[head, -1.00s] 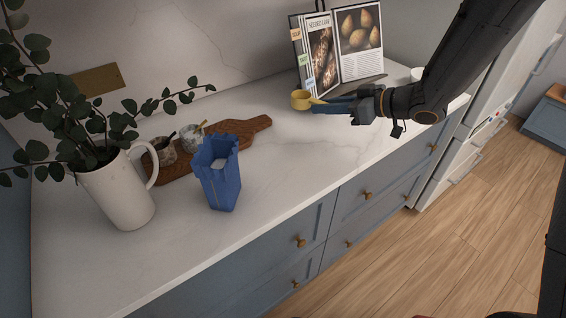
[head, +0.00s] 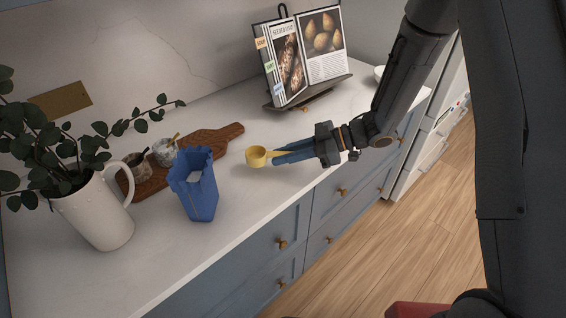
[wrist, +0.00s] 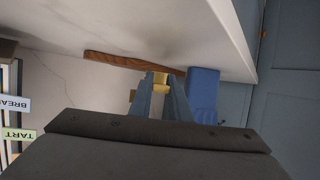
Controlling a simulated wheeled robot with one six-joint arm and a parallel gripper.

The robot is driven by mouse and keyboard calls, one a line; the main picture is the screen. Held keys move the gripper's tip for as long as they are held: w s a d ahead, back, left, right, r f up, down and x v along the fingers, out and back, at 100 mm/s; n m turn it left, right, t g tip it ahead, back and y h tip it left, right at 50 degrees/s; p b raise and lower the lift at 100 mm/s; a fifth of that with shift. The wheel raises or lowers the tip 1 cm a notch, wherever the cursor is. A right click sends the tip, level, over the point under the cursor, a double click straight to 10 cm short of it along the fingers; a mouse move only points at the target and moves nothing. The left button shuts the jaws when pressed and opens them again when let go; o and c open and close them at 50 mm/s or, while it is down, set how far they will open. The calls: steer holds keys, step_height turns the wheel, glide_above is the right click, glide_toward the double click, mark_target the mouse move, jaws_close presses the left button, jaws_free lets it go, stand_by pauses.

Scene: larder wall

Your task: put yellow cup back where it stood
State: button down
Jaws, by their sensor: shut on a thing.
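The yellow cup (head: 256,157) is a small scoop-like cup with a short handle. My gripper (head: 284,156) is shut on its handle and holds it over the counter, to the right of the blue bag (head: 199,190). Whether the cup touches the counter is hard to tell. In the wrist view the yellow cup (wrist: 160,80) shows between the two blue fingers (wrist: 160,98), with most of it hidden. The blue bag (wrist: 203,92) stands beside it there. The bag is upright with an open jagged top and something pale inside.
A wooden board (head: 218,139) with two small jars (head: 165,152) lies behind the bag. A white jug (head: 92,217) with leafy stems stands at the left. A cookbook on a stand (head: 305,62) is at the back. The counter (head: 245,200) is clear in front of the cup.

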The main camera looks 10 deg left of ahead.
mark_target(284, 171)
steer(key=shift+f+p, duration=0.4)
steer(key=shift+f, duration=1.3)
steer(key=shift+f, duration=0.1)
